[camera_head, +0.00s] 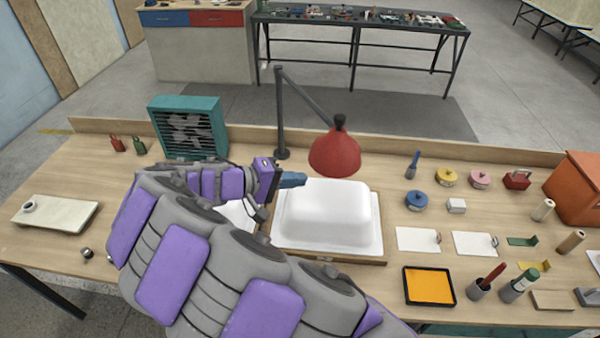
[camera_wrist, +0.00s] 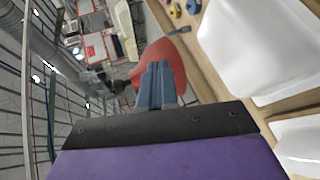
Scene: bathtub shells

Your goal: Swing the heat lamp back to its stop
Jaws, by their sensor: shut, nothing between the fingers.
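The heat lamp has a red cone shade (camera_head: 335,150) on a dark jointed arm and post (camera_head: 280,115) at the back of the bench. The shade hangs over the back part of the white tub shell (camera_head: 327,215). My gripper (camera_head: 302,180) is shut and empty, just left of the tub shell's top and below and left of the shade. In the wrist view my blue-grey fingers (camera_wrist: 155,85) are together, with the red shade (camera_wrist: 165,65) behind their tips. I cannot tell whether they touch it. The lamp's stop cannot be made out.
A teal heater-like box (camera_head: 188,128) stands left of the lamp post. A second white shell (camera_wrist: 300,145) lies beside the first, mostly behind my arm in the head view. Paint pots (camera_head: 446,177), cards and an orange tray (camera_head: 429,286) fill the right side. A low back ledge (camera_head: 440,147) edges the bench.

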